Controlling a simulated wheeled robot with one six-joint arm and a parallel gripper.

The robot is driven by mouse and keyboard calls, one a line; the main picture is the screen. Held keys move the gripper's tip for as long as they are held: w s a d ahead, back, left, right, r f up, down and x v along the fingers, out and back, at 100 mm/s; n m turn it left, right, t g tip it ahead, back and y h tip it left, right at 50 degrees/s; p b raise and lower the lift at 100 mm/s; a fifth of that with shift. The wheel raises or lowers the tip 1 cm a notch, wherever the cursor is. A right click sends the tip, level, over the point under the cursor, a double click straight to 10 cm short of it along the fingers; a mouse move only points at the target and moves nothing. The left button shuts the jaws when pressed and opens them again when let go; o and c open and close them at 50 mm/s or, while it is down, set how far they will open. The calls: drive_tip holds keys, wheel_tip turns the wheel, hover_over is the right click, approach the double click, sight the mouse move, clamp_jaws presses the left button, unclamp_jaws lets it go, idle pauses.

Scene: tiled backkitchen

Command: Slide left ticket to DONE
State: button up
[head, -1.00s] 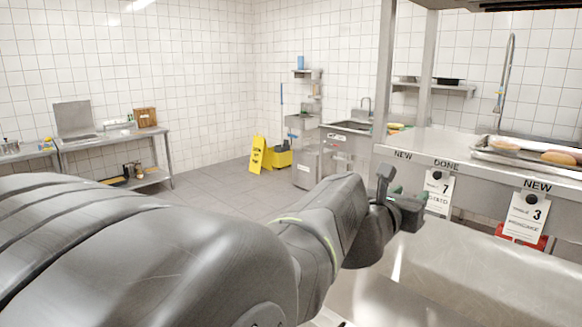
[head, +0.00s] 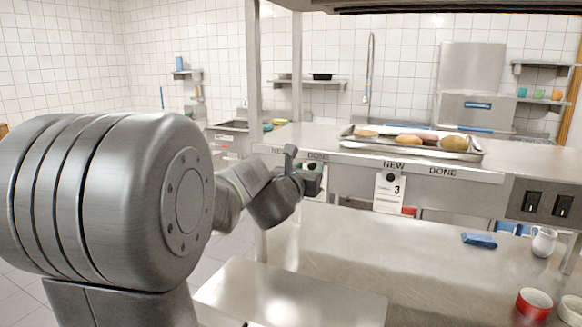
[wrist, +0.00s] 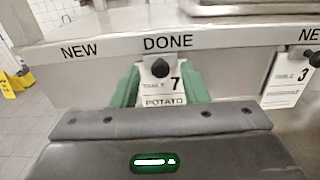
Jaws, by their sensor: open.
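The left ticket (wrist: 162,88), a white card reading 7 and POTATO with a dark round knob at its top, hangs under the left DONE label (wrist: 167,43) on the rail in the wrist view. The left NEW label (wrist: 79,51) is to its left with no ticket under it. My gripper (wrist: 160,80) is open, its green fingers at either side of the ticket; I cannot tell whether they touch it. In the head view my gripper (head: 308,178) covers the left ticket. The right ticket (head: 389,191), marked 3, hangs under the right NEW label (head: 394,165).
A metal tray (head: 465,155) with several potato-like items stands on the shelf above the rail. Below is a steel counter (head: 350,250) with a blue packet (head: 479,240), a white jug (head: 543,242) and a red cup (head: 533,304) at right. The counter's middle is clear.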

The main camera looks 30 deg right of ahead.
drive_tip(key=shift+x, duration=0.85)
clamp_jaws()
drive_tip(key=shift+s+d+f+b, duration=0.2)
drive_tip(key=shift+s+b, duration=0.15)
drive_tip(key=shift+b, duration=0.15)
drive_tip(key=shift+s+d+r+b, duration=0.2)
drive_tip(key=shift+b, duration=0.1)
